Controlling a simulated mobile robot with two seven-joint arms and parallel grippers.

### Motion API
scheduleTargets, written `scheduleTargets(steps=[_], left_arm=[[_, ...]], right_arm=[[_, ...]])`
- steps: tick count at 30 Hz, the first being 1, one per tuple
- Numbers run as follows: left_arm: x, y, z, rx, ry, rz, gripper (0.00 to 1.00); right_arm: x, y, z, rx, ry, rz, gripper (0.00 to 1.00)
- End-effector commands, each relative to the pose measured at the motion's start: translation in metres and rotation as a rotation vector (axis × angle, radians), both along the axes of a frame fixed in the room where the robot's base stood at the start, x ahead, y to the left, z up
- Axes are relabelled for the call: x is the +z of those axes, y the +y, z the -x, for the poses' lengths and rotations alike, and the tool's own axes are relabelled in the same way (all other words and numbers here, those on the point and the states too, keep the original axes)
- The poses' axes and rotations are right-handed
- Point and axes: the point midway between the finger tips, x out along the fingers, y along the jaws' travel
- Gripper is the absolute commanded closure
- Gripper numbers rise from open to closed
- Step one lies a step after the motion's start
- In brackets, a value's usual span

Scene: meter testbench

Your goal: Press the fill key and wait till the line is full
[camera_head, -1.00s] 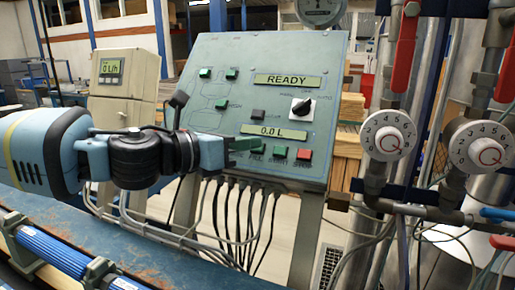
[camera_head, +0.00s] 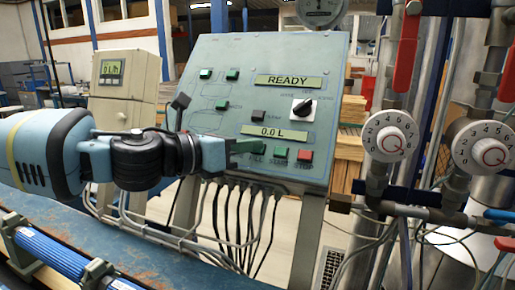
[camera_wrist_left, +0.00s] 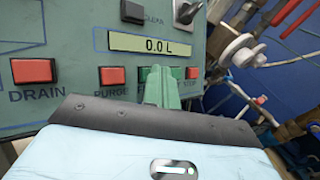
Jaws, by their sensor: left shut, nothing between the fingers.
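The sloped grey-green control panel (camera_head: 215,65) has a display reading READY (camera_head: 287,81) and one reading 0.0 L (camera_head: 275,132). A row of keys runs along its lower edge. My left gripper (camera_head: 248,146) is shut and empty, its fingertips at this row. In the left wrist view the green fingers (camera_wrist_left: 160,88) cover most of a key whose label starts with F. It sits between the red PURGE key (camera_wrist_left: 112,76) and the red key marked STOP (camera_wrist_left: 192,73). DRAIN (camera_wrist_left: 33,70) is further left. Contact with the covered key cannot be told. My right gripper is not in view.
A beige meter box (camera_head: 123,80) stands left of the panel. Pipes with red-handled valves (camera_head: 405,55) and white dials (camera_head: 389,136) stand at right. Cables hang below the panel. A worn blue bench edge (camera_head: 150,255) runs in front.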

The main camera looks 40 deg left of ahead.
Motion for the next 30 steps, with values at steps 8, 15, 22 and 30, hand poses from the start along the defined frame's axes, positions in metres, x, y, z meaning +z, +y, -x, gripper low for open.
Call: scheduleTargets(steps=[8, 15, 22, 30], left_arm=[[-0.002, 0.000, -0.002, 0.000, 0.001, 0.000, 1.00], [-0.003, 0.001, -0.003, 0.000, 0.001, 0.000, 1.00], [-0.002, 0.001, -0.002, 0.001, 0.001, 0.000, 1.00], [0.005, -0.001, 0.004, 0.000, -0.002, 0.001, 1.00]], right_arm=[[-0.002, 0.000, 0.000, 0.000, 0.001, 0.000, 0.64], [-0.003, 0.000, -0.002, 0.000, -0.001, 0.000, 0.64], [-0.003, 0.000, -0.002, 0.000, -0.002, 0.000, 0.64], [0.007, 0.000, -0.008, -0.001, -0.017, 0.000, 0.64]])
